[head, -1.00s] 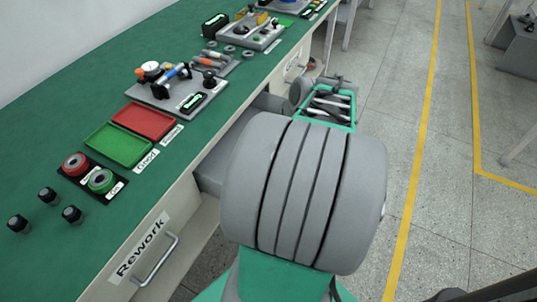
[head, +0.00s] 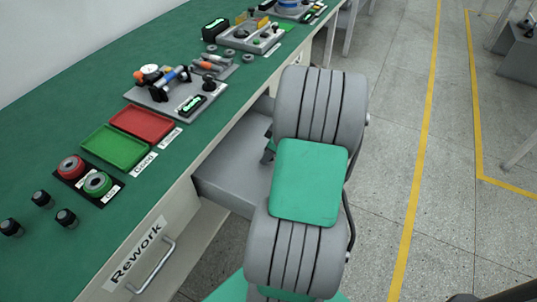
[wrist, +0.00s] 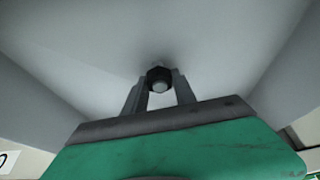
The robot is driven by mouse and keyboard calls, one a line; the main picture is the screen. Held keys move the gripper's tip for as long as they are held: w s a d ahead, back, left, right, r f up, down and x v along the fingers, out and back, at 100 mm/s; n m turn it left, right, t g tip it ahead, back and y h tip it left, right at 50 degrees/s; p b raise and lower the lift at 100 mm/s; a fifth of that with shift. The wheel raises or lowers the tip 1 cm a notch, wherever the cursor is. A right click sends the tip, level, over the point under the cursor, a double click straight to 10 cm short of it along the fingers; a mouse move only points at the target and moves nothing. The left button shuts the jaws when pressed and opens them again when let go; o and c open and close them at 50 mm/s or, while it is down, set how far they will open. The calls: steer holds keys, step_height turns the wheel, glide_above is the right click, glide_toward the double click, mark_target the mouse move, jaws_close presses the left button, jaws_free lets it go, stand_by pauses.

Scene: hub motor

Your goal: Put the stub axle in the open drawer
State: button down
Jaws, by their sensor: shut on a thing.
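My gripper (wrist: 158,84) is shut on the stub axle (wrist: 159,76), seen end-on as a dark ring with a pale round centre between the two fingertips. The open drawer (head: 225,178) juts from the front of the bench in the head view. In the wrist view the drawer's pale grey inside (wrist: 235,40) fills most of the picture, so the gripper points into it. I cannot tell whether the axle touches the drawer floor. In the head view my arm hides the axle and much of the drawer.
The green bench top (head: 60,230) carries a green tray (head: 115,148), a red tray (head: 143,123) and several fixtures. A closed drawer with a metal handle (head: 157,265), labelled Rework, is nearer me. Clear floor (head: 395,100) lies to the right.

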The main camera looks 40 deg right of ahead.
steer(key=c, duration=1.5)
jaws_free()
steer(key=shift+f, duration=0.15)
steer(key=o, duration=0.5)
